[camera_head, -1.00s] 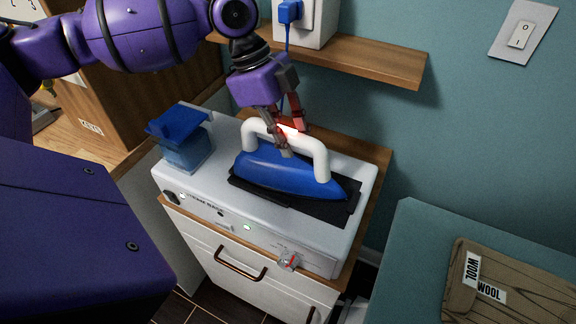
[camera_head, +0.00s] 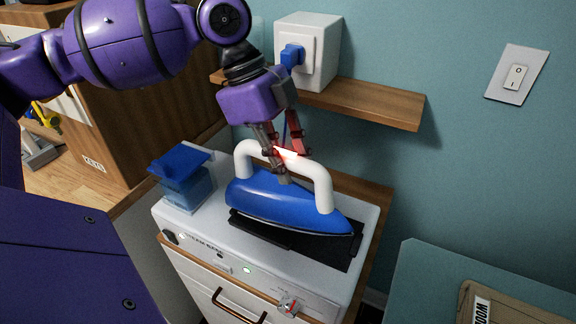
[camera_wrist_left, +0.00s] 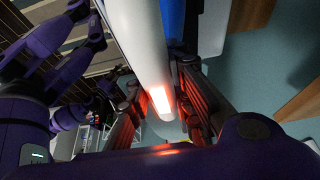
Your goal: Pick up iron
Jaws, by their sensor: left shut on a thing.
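The iron (camera_head: 275,199) has a blue body and a thick white handle. My left gripper (camera_head: 283,158) is shut on the white handle, near its middle, from above. In the left wrist view the handle (camera_wrist_left: 150,55) runs between the two fingers (camera_wrist_left: 163,112), with a red glow on it. The iron is lifted slightly and tilted over the black rest pad (camera_head: 336,246) on the white steam base (camera_head: 200,226). My right gripper is not recognisable in the head view; in the left wrist view other purple arm parts of mine show at the left.
A blue water tank (camera_head: 184,178) stands on the base's left end. A wooden shelf (camera_head: 370,103) with a white box (camera_head: 312,45) and blue plug (camera_head: 292,57) is on the wall behind. A teal surface (camera_head: 430,280) with a brown folded item (camera_head: 520,308) is at lower right.

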